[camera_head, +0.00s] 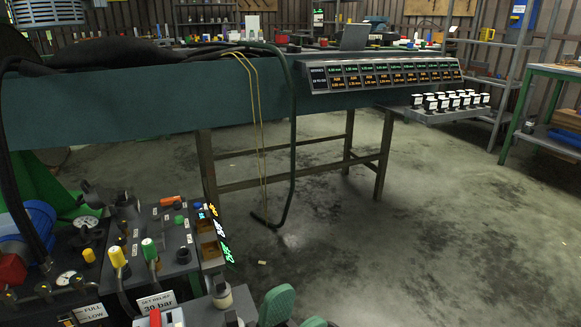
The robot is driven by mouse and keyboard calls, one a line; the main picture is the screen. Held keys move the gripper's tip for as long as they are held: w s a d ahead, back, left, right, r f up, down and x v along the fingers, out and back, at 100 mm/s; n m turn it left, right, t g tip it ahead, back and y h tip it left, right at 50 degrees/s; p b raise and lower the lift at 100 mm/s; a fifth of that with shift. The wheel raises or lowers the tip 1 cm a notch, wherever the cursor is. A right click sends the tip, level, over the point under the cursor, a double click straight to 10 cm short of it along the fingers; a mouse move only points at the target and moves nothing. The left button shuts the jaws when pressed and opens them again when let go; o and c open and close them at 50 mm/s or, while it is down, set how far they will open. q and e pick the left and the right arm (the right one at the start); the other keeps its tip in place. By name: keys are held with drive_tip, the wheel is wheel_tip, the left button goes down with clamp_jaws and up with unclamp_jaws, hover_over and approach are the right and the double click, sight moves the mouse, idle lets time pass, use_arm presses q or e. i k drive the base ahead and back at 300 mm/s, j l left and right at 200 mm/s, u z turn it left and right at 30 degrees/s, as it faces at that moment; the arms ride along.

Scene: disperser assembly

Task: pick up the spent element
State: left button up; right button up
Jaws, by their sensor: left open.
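Two rounded green pads at the bottom centre look like the fingers of my left gripper (296,314). They stand apart with nothing visible between them, and the lower one is cut by the picture's edge. A pale cylinder with a dark top (222,295) stands just left of the pads, at the right side of the control bench; I cannot tell whether it is the spent element. No other thing can be surely told as the spent element. My right gripper is not in view.
The control bench (180,247) at lower left is crowded with yellow and green knobs, gauges and hoses. A long teal bench (150,105) with a row of displays (385,77) crosses behind. A dark hose hangs to the floor. The concrete floor (420,240) at right is clear.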

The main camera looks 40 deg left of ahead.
sight(122, 195)
drive_tip(key=i+l+u, duration=0.1)
drive_tip(key=i, duration=0.7)
drive_tip(key=i+l+u, duration=0.1)
drive_tip(key=i, duration=0.75)
drive_tip(key=i+u, duration=0.5)
drive_tip(key=u, duration=0.25)
drive_tip(key=i+l+u, duration=0.2)
drive_tip(key=u, duration=0.15)
drive_tip(key=i+u, duration=0.1)
drive_tip(key=u, duration=0.3)
drive_tip(key=i+u, duration=0.15)
drive_tip(key=u, duration=0.3)
drive_tip(key=i+u, duration=0.1)
drive_tip(key=u, duration=0.3)
drive_tip(key=i+u, duration=0.15)
drive_tip(key=u, duration=0.3)
drive_tip(key=l+u, duration=0.15)
drive_tip(key=u, duration=0.25)
drive_tip(key=i+l+u, duration=0.15)
drive_tip(key=u, duration=0.3)
drive_tip(key=i+l+u, duration=0.15)
drive_tip(key=u, duration=0.3)
drive_tip(key=i+l+u, duration=0.2)
drive_tip(key=u, duration=0.2)
drive_tip(key=i+l+u, duration=0.2)
drive_tip(key=u, duration=0.25)
drive_tip(key=l, duration=0.1)
